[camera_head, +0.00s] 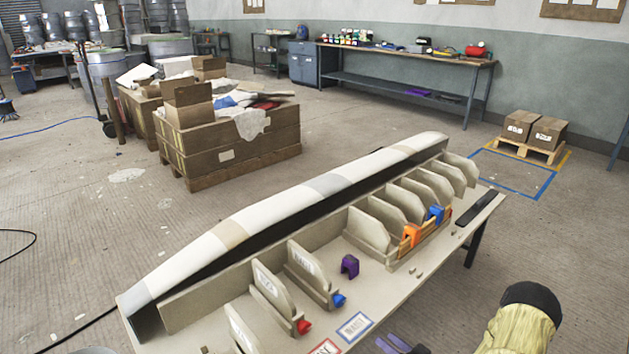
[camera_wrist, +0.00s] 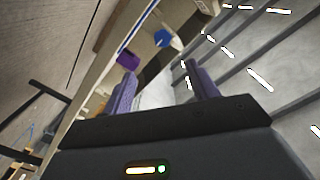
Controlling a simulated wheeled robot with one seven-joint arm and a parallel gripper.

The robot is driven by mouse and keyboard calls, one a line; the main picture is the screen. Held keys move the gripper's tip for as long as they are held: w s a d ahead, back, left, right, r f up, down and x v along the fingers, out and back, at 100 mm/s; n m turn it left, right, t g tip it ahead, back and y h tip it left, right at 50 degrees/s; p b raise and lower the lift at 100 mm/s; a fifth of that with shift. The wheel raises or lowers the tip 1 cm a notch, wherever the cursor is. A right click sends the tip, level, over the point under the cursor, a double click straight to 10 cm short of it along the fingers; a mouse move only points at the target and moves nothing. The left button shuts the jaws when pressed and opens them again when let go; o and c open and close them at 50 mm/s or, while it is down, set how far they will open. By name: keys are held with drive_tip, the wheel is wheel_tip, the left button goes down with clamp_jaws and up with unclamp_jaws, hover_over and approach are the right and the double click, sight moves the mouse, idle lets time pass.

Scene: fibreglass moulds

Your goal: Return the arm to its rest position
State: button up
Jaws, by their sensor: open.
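My gripper (camera_head: 400,345) shows at the bottom edge of the head view, only its purple fingertips in frame, beside the front edge of the work table. In the wrist view my gripper (camera_wrist: 164,88) has its two purple fingers spread apart with nothing between them. It is tilted relative to the table. A purple clip (camera_head: 349,266) stands on the table between the mould ribs; a purple piece (camera_wrist: 128,59) and a blue piece (camera_wrist: 162,38) show beyond the fingers in the wrist view. Most of my arm is out of view.
The table carries a long pale mould (camera_head: 285,200), upright ribs, an orange clip (camera_head: 411,236), a blue clip (camera_head: 435,214), another blue clip (camera_head: 338,300) and a red clip (camera_head: 303,327). Wooden crates (camera_head: 240,155) stand behind. Open floor (camera_head: 540,235) lies to the right.

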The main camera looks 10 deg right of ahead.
drive_tip(key=w+a+r+n+g+h, duration=0.2)
drive_tip(key=w+r+g+h, duration=0.2)
drive_tip(key=r+g+h, duration=0.45)
drive_tip(key=s+a+r+m+g+h, duration=0.1)
drive_tip(key=s+a+r+g, duration=0.1)
drive_tip(key=s+a+r, duration=0.45)
drive_tip(key=s+a+r+m+g+h, duration=0.1)
drive_tip(key=s+a+r, duration=0.2)
drive_tip(key=s+r, duration=0.65)
drive_tip(key=w+p+v, duration=0.2)
drive_tip(key=p+v, duration=1)
drive_tip(key=p, duration=0.2)
drive_tip(key=w+r+p+v, duration=0.1)
drive_tip(key=p+v, duration=1.2)
drive_tip(key=p, duration=0.1)
drive_tip(key=shift+w+d+r, duration=0.3)
drive_tip(key=shift+d, duration=0.05)
